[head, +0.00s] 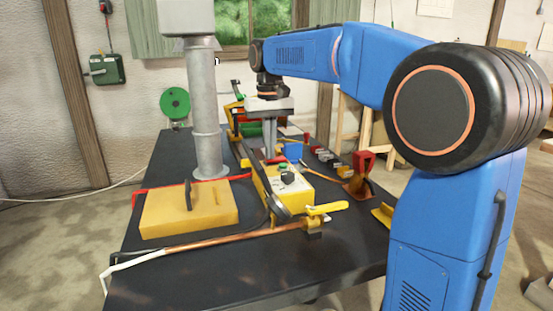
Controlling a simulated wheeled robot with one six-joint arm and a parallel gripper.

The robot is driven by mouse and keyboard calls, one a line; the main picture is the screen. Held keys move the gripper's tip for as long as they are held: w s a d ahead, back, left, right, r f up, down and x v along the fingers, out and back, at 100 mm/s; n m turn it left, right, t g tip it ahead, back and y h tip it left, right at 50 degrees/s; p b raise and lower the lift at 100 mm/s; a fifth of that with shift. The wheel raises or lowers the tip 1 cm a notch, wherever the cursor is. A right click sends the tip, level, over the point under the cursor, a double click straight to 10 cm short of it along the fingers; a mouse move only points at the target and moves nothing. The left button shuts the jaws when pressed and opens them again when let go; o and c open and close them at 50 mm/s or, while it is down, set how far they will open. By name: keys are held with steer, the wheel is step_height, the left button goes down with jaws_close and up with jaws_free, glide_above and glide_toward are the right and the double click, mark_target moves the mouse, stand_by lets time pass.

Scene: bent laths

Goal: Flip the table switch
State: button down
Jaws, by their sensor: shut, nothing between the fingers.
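The black table (235,268) carries a yellow control box (296,196) near its middle. The box has a black knob or switch and a small green part on top; its exact setting is too small to tell. My gripper (270,154) points straight down behind the box, as seen here, with its grey fingers together and empty. The fingertips appear apart from the box, and what is just below them is partly hidden.
A grey post (207,120) stands left of my gripper. In front of it lies a yellow block (165,216) with a black upright piece. A copper-coloured rod (220,240) crosses the front. Blue (292,151) and red (362,165) objects stand right. The front table edge is clear.

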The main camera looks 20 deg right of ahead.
steer(key=shift+f, duration=0.15)
step_height(320, 180, up, 7)
stand_by(1.1)
stand_by(0.3)
